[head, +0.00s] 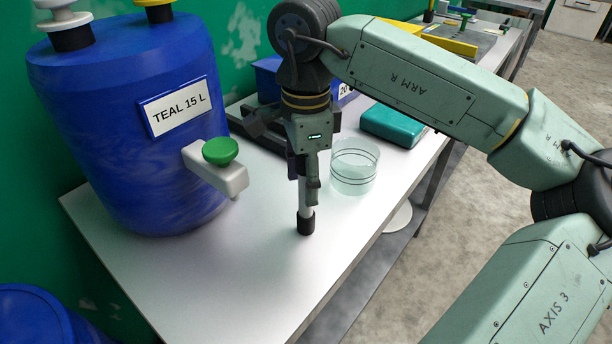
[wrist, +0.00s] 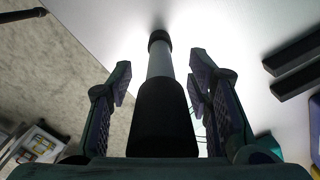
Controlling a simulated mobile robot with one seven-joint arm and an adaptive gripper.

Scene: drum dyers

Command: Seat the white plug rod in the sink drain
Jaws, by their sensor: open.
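The white plug rod (head: 306,201) stands about upright on the white table, with a black foot at its lower end. The wrist view shows its pale shaft (wrist: 160,62) and a thick black grip at the near end. My gripper (head: 304,178) is directly over the rod, pointing down. In the wrist view my gripper (wrist: 160,80) is open, with one finger on each side of the rod and visible gaps between. My gripper hides the rod's upper part in the head view. I cannot make out the sink drain in either view.
A blue drum (head: 120,120) labelled TEAL 15 L, with a green-knobbed tap (head: 220,152), stands left on the white table (head: 240,290). A clear beaker (head: 354,172) stands close right of my gripper, before a teal box (head: 392,127). The table's front is clear.

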